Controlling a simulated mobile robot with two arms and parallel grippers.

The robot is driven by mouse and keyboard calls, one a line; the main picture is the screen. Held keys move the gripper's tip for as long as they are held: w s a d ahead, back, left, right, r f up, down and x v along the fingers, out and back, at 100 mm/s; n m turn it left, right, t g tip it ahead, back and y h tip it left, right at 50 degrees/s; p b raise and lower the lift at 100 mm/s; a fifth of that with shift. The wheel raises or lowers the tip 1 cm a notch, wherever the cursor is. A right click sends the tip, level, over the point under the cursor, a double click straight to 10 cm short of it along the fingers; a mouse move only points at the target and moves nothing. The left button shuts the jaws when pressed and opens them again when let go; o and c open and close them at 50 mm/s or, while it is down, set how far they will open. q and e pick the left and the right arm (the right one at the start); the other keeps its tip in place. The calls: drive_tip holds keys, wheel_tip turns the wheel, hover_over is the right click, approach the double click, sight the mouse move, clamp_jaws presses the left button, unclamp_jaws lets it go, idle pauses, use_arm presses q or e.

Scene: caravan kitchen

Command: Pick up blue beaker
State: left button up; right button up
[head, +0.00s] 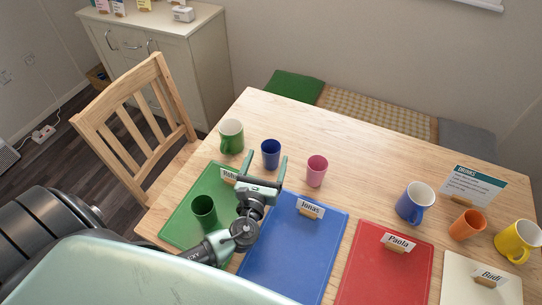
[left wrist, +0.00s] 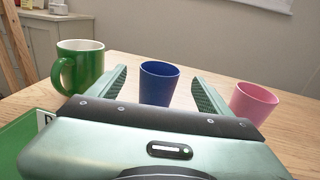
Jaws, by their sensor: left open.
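The blue beaker (head: 271,154) stands upright on the wooden table, behind the green and blue mats. My left gripper (head: 267,166) is open and points at it from the front. In the left wrist view the blue beaker (left wrist: 159,84) shows between the two open fingers (left wrist: 160,92), with its lower part hidden by the gripper body. I cannot tell whether the fingertips reach alongside it. My right gripper is not in view.
A green mug (head: 231,136) stands left of the beaker and a pink beaker (head: 316,170) right of it. A green beaker (head: 203,211) stands on the green mat (head: 178,222). Name cards stand on the blue mat (head: 287,262) and red mat (head: 377,283). A chair (head: 135,125) is at left.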

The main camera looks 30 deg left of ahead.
sight(271, 147)
use_arm(q)
drive_tip(key=x, duration=0.5)
drive_tip(key=shift+w, duration=0.3)
drive_tip(key=c, duration=1.4)
drive_tip(key=shift+c, duration=0.2)
drive_tip(key=shift+r+p, duration=0.15)
drive_tip(key=shift+p, duration=0.15)
wheel_tip(271, 147, up, 20)
drive_tip(key=p, duration=0.5)
